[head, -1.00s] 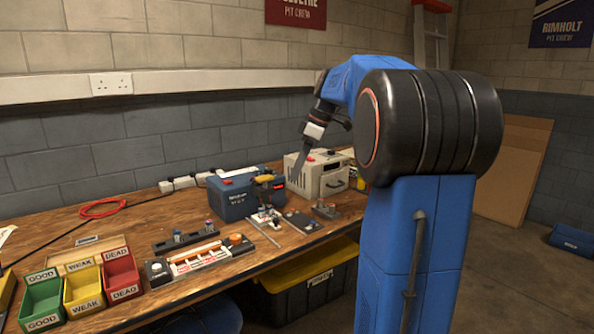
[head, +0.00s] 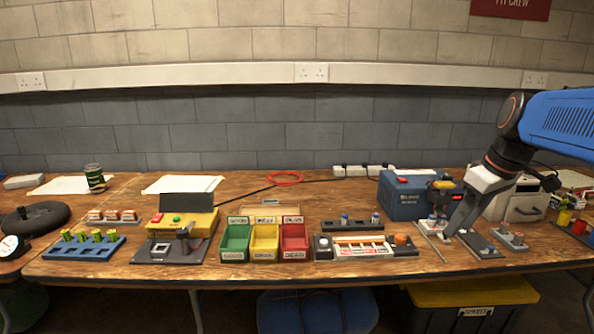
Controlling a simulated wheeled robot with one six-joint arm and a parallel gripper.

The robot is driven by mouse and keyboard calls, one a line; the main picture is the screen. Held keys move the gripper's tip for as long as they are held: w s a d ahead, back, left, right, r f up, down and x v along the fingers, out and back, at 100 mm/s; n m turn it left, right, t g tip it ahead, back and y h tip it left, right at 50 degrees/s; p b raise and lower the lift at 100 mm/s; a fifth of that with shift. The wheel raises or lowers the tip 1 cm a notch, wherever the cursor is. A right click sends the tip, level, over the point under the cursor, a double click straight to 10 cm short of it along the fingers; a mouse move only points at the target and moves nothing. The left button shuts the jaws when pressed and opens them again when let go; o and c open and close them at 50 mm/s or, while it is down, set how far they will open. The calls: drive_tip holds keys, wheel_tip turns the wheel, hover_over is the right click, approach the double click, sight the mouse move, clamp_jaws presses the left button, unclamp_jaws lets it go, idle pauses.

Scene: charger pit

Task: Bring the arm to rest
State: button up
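My arm, blue with black joints, comes in from the right edge of the head view. My gripper (head: 449,229) points down and left over the right part of the bench, in front of the blue box and the beige box. Its fingertips are low, close to small dark fixtures on the bench top. The fingers are small and seen side-on, so I cannot tell whether they are open or shut, or whether they touch anything.
Around the gripper stand a blue box (head: 405,199), a beige box (head: 522,203) and a dark plate (head: 481,244). Green, yellow and red bins (head: 264,243) sit mid-bench. A yellow device (head: 181,226) and a blue rack (head: 84,249) stand left. Bare wood (head: 330,187) shows behind the bins.

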drive_tip(key=s+a+f+m, duration=0.2)
drive_tip(key=s+a+f, duration=0.2)
drive_tip(key=s+f, duration=0.3)
drive_tip(key=s+a+f+m+t+h, duration=0.1)
drive_tip(key=s+a+f+m, duration=0.2)
drive_tip(key=s+f, duration=0.5)
drive_tip(key=s+a, duration=0.1)
drive_tip(key=s, duration=0.2)
drive_tip(key=shift+s+t+h, duration=0.25)
drive_tip(key=shift+t+h, duration=0.05)
